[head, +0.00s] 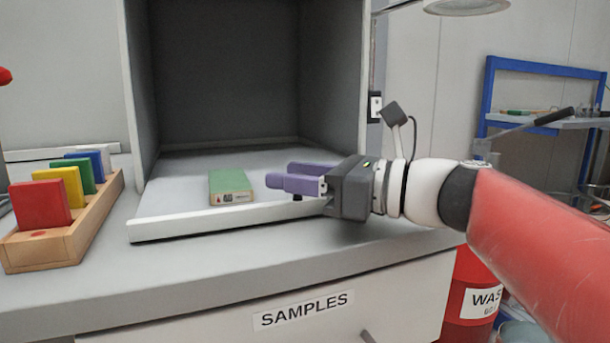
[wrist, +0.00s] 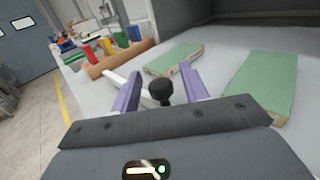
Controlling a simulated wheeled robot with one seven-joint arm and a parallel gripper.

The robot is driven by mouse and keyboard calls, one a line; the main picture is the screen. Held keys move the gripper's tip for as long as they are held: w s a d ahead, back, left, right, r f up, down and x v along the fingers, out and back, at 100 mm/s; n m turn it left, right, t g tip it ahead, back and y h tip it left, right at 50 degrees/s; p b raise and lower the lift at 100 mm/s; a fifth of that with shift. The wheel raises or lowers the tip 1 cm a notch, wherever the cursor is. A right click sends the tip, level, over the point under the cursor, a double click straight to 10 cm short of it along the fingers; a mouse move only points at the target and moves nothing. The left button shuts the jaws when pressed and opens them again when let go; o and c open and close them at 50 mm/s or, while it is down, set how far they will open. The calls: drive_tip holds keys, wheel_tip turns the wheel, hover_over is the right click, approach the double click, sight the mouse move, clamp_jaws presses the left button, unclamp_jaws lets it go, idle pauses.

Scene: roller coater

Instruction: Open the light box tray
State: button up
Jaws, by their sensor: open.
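The light box (head: 228,75) is a tall dark-lined box with an open front. Its pale tray (head: 165,205) lies at the bottom and sticks out past the opening, with a white front lip (head: 200,228). My gripper (head: 281,176) reaches in from the right, its purple fingers over the tray's front edge. In the wrist view my gripper (wrist: 160,82) is open, with a black knob (wrist: 161,88) between the two fingers, not clamped. In the head view the knob is mostly hidden by my fingers.
A green panel (head: 231,186) lies on the tray; the wrist view shows a second green panel (wrist: 262,82). A wooden rack (head: 75,225) with coloured panels stands left on the counter. A lamp (head: 465,5) hangs at upper right; a red waste bin (head: 470,303) stands below right.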

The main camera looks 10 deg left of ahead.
drive_tip(key=v, duration=0.7)
drive_tip(key=shift+s+d, duration=0.1)
drive_tip(key=shift+d, duration=0.3)
drive_tip(key=shift+d, duration=0.1)
